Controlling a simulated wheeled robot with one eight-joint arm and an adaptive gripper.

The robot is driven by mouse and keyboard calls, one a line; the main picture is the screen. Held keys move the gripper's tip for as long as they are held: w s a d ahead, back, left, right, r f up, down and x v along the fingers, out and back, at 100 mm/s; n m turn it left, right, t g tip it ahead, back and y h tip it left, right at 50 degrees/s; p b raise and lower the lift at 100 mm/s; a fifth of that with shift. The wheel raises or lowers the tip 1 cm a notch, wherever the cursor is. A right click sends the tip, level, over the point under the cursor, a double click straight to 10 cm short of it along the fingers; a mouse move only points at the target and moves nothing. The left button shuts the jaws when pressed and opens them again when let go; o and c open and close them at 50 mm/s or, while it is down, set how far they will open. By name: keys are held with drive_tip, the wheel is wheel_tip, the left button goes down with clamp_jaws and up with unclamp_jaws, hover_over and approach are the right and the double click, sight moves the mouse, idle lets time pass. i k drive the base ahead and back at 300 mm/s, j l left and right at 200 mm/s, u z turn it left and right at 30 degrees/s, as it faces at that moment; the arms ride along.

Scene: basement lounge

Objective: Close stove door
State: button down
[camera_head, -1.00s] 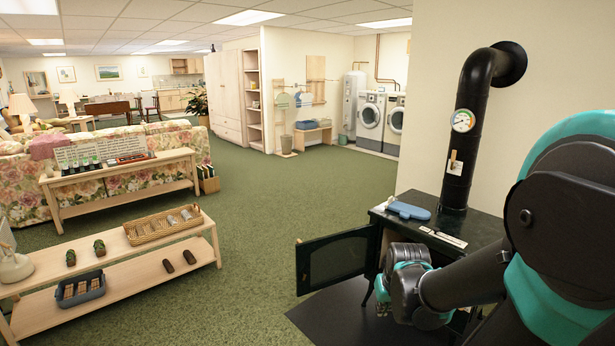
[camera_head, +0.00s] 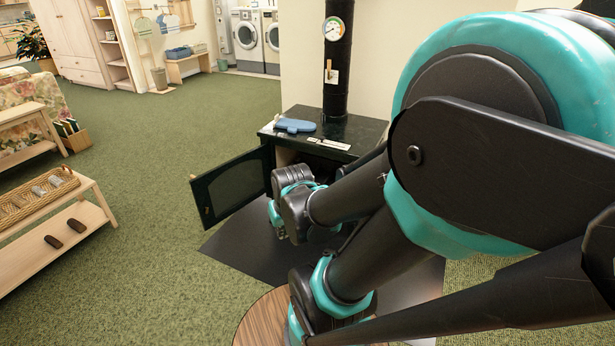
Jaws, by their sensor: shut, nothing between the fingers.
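The black stove (camera_head: 345,131) stands against the wall beyond my arm. Its dark door (camera_head: 230,187) with a small knob near the free edge stands wide open, swung out to the left of the stove body. My arm covers much of the stove's front and opening. A black and teal joint of my arm (camera_head: 292,205) hangs in front of the opening, just right of the door; I cannot tell whether it touches it. My gripper's fingers do not show.
A blue mitt (camera_head: 295,125) and a pale card lie on the stove top. A black floor mat (camera_head: 245,245) lies under the stove. A low wooden shelf (camera_head: 50,225) stands at left. Green carpet (camera_head: 150,140) is open between it and the door.

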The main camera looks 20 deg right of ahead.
sight(226, 188)
drive_tip(key=i, duration=0.45)
drive_tip(key=i+j+u, duration=0.15)
drive_tip(key=i+u, duration=0.65)
drive_tip(key=i+l+u, duration=0.1)
drive_tip(key=i+u, duration=0.3)
drive_tip(key=i+l+u, duration=0.25)
drive_tip(key=i+u, duration=0.15)
drive_tip(key=i+j+u, duration=0.1)
drive_tip(key=i, duration=0.7)
drive_tip(key=i+j, duration=0.1)
drive_tip(key=i, duration=0.7)
drive_tip(key=i+z, duration=0.35)
drive_tip(key=i+j+z, duration=0.15)
drive_tip(key=i+z, duration=0.2)
drive_tip(key=i+j+z, duration=0.3)
drive_tip(key=l+z, duration=0.1)
drive_tip(key=z, duration=3.25)
drive_tip(key=k+l+u, duration=0.4)
drive_tip(key=k+l, duration=0.3)
